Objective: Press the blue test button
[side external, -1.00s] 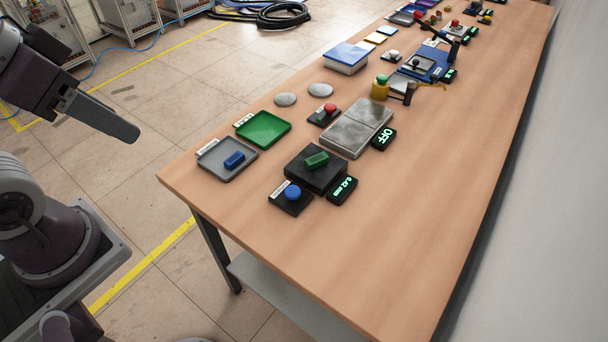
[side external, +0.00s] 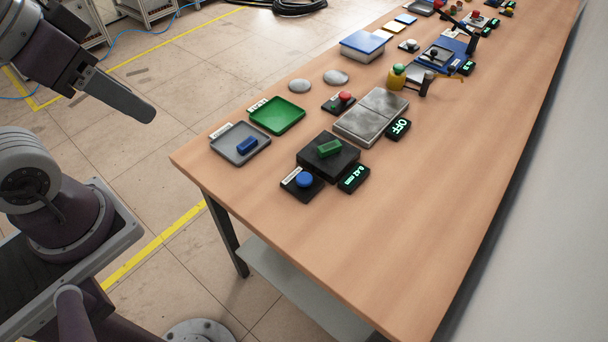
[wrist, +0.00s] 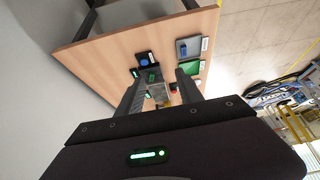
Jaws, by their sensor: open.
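The blue test button (side external: 304,180) is a round cap on a black base near the table's near-left edge. It also shows small in the wrist view (wrist: 144,62), seen between my fingers and nearer the left one. Beside it is a black block (side external: 326,158) with a green piece (side external: 329,148) on top. A display (side external: 354,178) next to the block reads about 0.42 mm. My gripper (side external: 140,108) is at the upper left, over the floor and well apart from the button. In the wrist view my gripper (wrist: 160,78) has its two fingers spread with nothing visibly held.
A grey tray (side external: 227,155) with a blue block (side external: 247,145) and a green tray (side external: 291,122) lie close by. A red button (side external: 345,97), a metal plate (side external: 385,100) and an OFF display (side external: 398,129) stand behind. The table's front right (side external: 430,220) is clear.

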